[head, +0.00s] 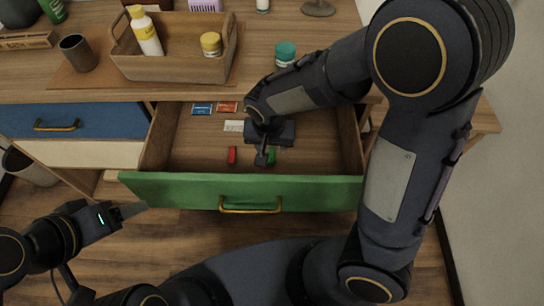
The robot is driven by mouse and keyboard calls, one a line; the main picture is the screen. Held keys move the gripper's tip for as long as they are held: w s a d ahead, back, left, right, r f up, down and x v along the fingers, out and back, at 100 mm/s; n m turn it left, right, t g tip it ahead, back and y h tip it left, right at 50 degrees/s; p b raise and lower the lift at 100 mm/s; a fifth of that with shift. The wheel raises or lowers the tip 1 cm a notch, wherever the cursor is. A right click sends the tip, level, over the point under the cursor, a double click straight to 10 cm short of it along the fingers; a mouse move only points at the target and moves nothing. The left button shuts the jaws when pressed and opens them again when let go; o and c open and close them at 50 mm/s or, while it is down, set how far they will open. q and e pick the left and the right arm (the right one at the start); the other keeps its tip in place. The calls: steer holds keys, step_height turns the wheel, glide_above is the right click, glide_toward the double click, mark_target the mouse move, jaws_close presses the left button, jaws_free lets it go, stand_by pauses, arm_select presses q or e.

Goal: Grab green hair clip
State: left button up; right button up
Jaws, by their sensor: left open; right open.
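The green hair clip (272,154) lies on the floor of the open drawer, near its green front. It is partly hidden behind my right gripper (264,158). My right gripper reaches down into the drawer and is open, with its fingers at the left side of the green clip. I cannot tell whether they touch it. My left gripper (132,211) is open and empty, left of the drawer and in front of its green face. A red clip (232,155) lies in the drawer, left of my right gripper.
The drawer's green front (180,190) has a brass handle (250,205). Above stand a wooden caddy (170,69), a cup (77,54) and a teal-lidded jar (285,51).

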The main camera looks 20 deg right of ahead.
mark_target(271, 155)
steer(key=f, duration=0.3)
steer(key=f+b, duration=0.1)
steer(key=shift+w+d+f, duration=0.3)
steer(key=shift+w+f, duration=0.05)
steer(key=shift+w, duration=0.05)
jaws_close()
